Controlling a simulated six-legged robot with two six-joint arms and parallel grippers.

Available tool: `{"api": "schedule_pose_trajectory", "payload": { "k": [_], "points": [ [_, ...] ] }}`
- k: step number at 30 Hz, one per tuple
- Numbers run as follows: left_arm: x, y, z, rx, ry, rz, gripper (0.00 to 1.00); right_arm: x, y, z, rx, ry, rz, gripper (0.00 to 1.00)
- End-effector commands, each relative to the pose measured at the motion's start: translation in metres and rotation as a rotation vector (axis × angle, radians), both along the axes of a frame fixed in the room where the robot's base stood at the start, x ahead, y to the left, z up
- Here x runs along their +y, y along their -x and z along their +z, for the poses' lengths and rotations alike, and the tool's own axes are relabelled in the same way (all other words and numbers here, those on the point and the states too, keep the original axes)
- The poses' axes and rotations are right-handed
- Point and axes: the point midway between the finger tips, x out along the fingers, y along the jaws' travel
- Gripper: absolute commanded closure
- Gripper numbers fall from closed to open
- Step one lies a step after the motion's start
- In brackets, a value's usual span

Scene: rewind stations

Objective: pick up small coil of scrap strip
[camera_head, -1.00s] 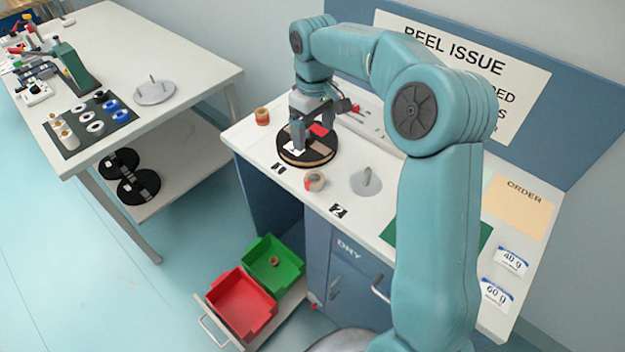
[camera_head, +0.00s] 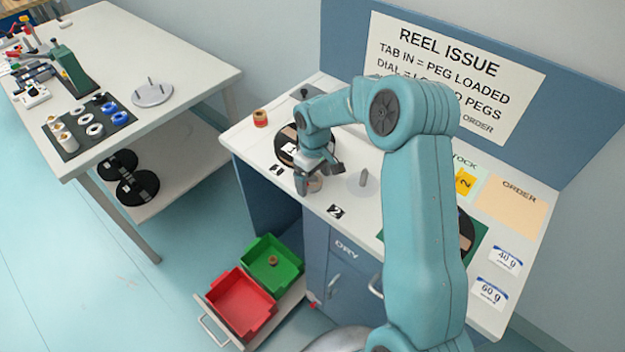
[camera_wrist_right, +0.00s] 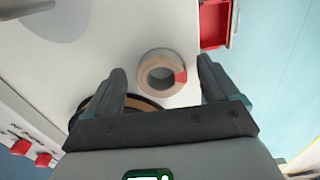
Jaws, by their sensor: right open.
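A small tan coil with a red patch (camera_wrist_right: 162,72) lies flat on the white bench top in the right wrist view, between and beyond my open fingers. In the head view the same coil (camera_head: 315,184) is partly hidden under my right gripper (camera_head: 319,179). My right gripper (camera_wrist_right: 161,68) is open and empty, above the coil with a finger to each side. I cannot tell how high it is. A small brown coil (camera_head: 272,260) lies in the green bin. My left gripper is not in view.
A black reel (camera_head: 288,146) lies behind my right gripper. A grey peg plate (camera_head: 361,186) is to its right. Green (camera_head: 286,273) and red (camera_head: 238,303) bins sit in the pulled-out drawer below. A side table (camera_head: 190,75) stands at left.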

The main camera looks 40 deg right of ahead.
Motion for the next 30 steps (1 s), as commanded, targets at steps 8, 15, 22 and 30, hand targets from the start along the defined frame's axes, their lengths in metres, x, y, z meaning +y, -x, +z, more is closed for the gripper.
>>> {"api": "schedule_pose_trajectory", "payload": {
  "k": [8, 15, 22, 30],
  "points": [
    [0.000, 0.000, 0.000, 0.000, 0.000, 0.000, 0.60, 0.000, 0.000, -0.003, -0.002, 0.001, 0.000, 0.22],
    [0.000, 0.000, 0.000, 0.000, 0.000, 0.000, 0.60, 0.000, 0.000, -0.002, -0.002, 0.001, 0.000, 0.74],
    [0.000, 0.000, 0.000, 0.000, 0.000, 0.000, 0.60, 0.000, -0.001, -0.001, -0.002, 0.001, 0.000, 0.74],
    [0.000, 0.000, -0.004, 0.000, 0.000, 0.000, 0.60, -0.001, -0.001, 0.031, -0.007, 0.004, 0.001, 0.74]
  ]
}}
